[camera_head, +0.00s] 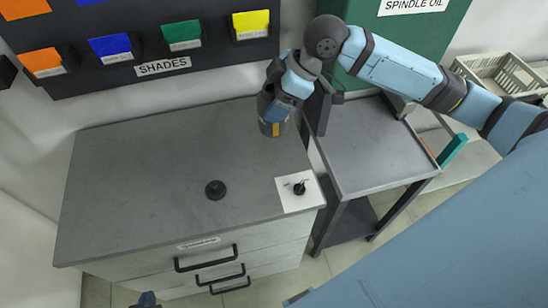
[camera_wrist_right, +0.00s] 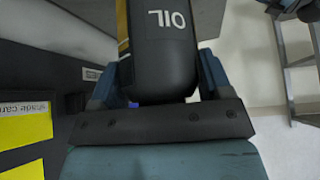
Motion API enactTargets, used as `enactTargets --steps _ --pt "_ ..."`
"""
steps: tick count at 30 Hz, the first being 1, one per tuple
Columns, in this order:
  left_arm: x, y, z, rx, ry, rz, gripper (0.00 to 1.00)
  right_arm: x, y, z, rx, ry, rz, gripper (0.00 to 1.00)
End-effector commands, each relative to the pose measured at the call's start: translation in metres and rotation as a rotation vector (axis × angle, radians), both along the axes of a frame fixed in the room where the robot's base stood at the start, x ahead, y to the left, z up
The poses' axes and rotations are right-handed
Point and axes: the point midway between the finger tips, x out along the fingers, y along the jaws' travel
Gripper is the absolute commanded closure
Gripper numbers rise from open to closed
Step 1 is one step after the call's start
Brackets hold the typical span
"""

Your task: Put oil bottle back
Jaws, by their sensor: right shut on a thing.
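The oil bottle (camera_head: 273,127) is dark with a yellow stripe. In the right wrist view the bottle (camera_wrist_right: 162,60) shows white "OIL" lettering, upside down in the picture. My right gripper (camera_head: 277,103) is shut on it, with one blue finger on each side in the right wrist view. In the head view the bottle is over the back right part of the grey cabinet top (camera_head: 130,170), near its right edge. I cannot tell whether its base touches the top. My left gripper (camera_head: 147,299) shows only as a small piece at the bottom edge, with its fingers not readable.
A black round piece (camera_head: 215,189) stands mid-cabinet. A white card (camera_head: 296,201) with a small black item lies at the right front corner. A grey trolley (camera_head: 375,155) stands to the right, below a green "SPINDLE OIL" container (camera_head: 425,35). A dark "SHADES" board (camera_head: 105,75) is behind.

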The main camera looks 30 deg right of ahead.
Motion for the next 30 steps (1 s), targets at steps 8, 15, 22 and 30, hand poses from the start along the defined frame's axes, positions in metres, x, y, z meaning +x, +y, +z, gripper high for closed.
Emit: enactTargets --steps 8,15,22,30 --pt "0.001 0.001 0.006 0.001 -0.004 0.002 1.0 -0.001 0.0 -0.074 0.0 0.007 -0.006 0.71" --pt "0.002 0.003 0.01 0.003 -0.007 0.004 1.0 -0.001 0.0 -0.124 0.0 0.004 -0.005 0.71" --pt "0.002 0.003 0.011 0.003 -0.007 0.004 1.0 0.0 0.0 -0.14 0.0 0.002 -0.004 0.71" --pt "0.002 0.003 0.014 0.004 -0.007 0.005 1.0 0.0 0.0 -0.176 0.0 0.001 -0.005 0.71"
